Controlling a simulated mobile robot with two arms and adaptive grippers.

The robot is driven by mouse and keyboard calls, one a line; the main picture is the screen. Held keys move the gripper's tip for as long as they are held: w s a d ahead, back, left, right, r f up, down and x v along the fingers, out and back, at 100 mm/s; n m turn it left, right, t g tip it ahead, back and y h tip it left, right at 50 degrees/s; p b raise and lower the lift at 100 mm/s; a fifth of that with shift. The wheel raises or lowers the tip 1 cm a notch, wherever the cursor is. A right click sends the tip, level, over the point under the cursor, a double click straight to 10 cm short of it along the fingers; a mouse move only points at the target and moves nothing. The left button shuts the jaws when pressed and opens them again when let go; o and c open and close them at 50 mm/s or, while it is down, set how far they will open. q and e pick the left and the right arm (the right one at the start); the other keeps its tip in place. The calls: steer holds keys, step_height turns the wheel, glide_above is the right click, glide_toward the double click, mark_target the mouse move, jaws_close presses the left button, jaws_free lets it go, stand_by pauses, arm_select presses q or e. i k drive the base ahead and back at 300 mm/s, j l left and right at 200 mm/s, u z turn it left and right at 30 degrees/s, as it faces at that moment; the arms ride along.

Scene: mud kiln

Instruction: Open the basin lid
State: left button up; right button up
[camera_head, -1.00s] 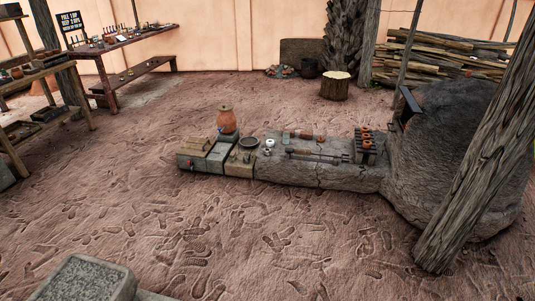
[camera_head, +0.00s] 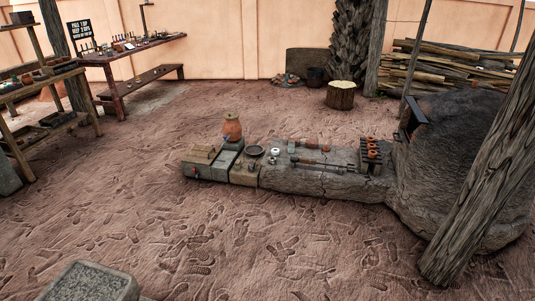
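A low stone bench stands in the middle of the camera_head view. At its left end is a grey block-like basin (camera_head: 209,172) with a slatted wooden lid (camera_head: 203,154) lying on its top left part. The lid looks flat and closed, though it is small and far off. A red spot, perhaps a plug or knob, shows on the basin's left front. An orange clay jar (camera_head: 232,127) stands just behind the basin. Neither of my grippers is in view.
The stone bench (camera_head: 320,182) holds a dark bowl (camera_head: 254,151), tools and a rack of small pots (camera_head: 371,150). A kiln dome (camera_head: 460,150) and a slanted post (camera_head: 485,180) stand right. A stone block (camera_head: 90,284) is at the lower left. The footprinted ground before the bench is clear.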

mark_target(201, 155)
steer(key=i+z, duration=0.35)
steer(key=i, duration=0.8)
steer(key=i+u, duration=0.25)
steer(key=i, duration=0.25)
steer(key=i+u, duration=0.3)
steer(key=i, duration=0.15)
steer(key=i+l+u, duration=0.25)
steer(key=i, duration=0.25)
steer(key=i+l+u, duration=0.25)
steer(key=i, duration=0.2)
steer(key=i+j+u, duration=0.15)
steer(key=i+u, duration=0.2)
steer(key=i, duration=0.8)
